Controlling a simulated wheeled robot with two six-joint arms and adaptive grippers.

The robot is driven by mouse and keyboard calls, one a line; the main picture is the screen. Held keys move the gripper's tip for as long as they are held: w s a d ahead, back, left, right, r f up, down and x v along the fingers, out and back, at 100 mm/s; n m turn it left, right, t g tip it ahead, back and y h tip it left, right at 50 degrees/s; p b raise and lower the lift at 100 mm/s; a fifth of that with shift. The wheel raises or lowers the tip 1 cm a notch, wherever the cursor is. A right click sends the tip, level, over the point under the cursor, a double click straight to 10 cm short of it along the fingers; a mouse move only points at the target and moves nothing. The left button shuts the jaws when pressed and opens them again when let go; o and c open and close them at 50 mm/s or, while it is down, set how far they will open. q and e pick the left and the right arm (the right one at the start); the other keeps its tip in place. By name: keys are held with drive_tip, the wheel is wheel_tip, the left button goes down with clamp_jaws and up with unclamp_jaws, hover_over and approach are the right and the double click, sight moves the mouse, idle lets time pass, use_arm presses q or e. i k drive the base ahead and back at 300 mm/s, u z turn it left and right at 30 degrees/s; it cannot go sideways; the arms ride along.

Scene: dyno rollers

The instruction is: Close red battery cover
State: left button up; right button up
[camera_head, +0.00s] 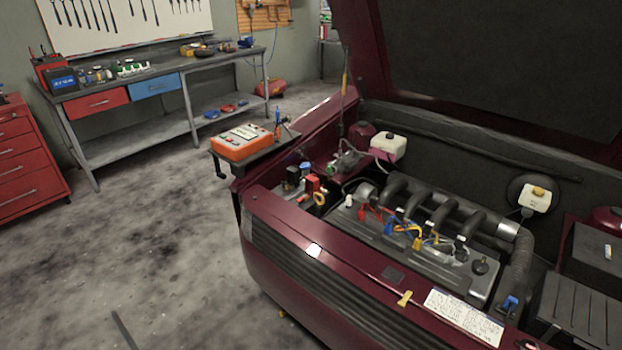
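The red battery cover (313,184) is a small red piece on top of the battery (292,187), at the left front corner of the engine bay. It seems to stand up from the battery top, but it is too small to tell its exact angle. A yellow ring-shaped part (320,199) sits just beside it. A black piece and a blue cap (305,167) are close behind it. Neither of my grippers can be made out in the head view.
The dark red car (355,264) has its hood (490,65) raised over the engine (420,240). An orange tester (242,142) rests on a small stand at the car's left corner. A workbench (150,72) and red drawer cabinet (25,165) stand behind. The floor at left is mostly clear.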

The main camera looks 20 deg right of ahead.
sight(312, 185)
drive_tip(key=z, duration=0.85)
